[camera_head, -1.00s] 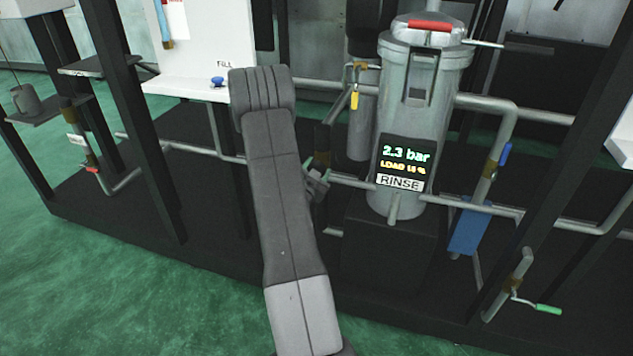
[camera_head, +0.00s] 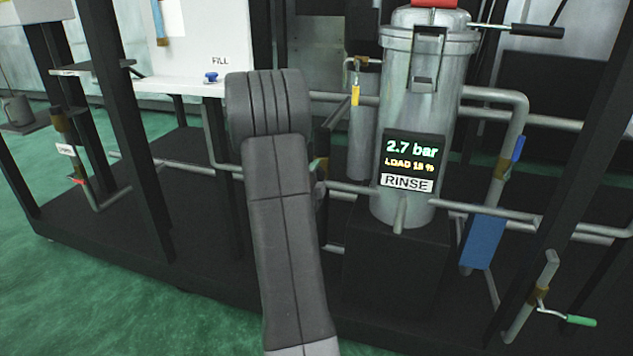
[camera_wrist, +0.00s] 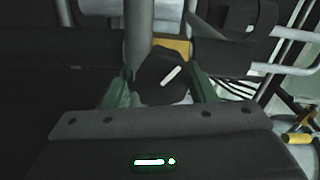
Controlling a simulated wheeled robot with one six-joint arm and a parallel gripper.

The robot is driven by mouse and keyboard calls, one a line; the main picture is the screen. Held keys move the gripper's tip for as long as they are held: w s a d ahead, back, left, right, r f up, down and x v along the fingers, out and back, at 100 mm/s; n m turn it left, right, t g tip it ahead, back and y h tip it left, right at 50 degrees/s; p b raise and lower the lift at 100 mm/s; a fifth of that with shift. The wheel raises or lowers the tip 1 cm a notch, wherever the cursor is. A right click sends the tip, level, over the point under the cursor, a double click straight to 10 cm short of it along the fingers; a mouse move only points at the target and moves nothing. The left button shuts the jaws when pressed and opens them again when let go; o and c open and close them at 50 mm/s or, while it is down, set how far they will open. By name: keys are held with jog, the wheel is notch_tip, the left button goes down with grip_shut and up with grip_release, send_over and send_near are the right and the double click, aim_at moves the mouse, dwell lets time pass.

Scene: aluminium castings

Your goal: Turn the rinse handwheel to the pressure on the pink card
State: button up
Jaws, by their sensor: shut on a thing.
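The rinse handwheel (camera_wrist: 160,75) is a dark round knob with a white mark, in the middle of the wrist view. My gripper (camera_wrist: 163,88) is shut on it, a greenish finger on each side. In the head view my own arm hides the handwheel and most of the gripper. The rinse display (camera_head: 412,160) on the grey cylinder (camera_head: 428,90) reads 2.7 bar and LOAD 18 %. I see no pink card in either view.
A green-handled crank (camera_head: 580,320) is at the lower right, and a blue-handled valve (camera_head: 518,149) is on the right pipe. A blue knob (camera_head: 211,77) sits by the FILL label at the left. Dark frame posts and grey pipes surround my arm.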

jog(key=shift+f+m, duration=0.1)
jog(key=shift+m, duration=1.4)
jog(key=o, duration=1)
jog(key=shift+d, duration=0.1)
jog(key=p+v, duration=0.2)
jog(key=v, duration=1.2)
jog(key=shift+w, duration=0.1)
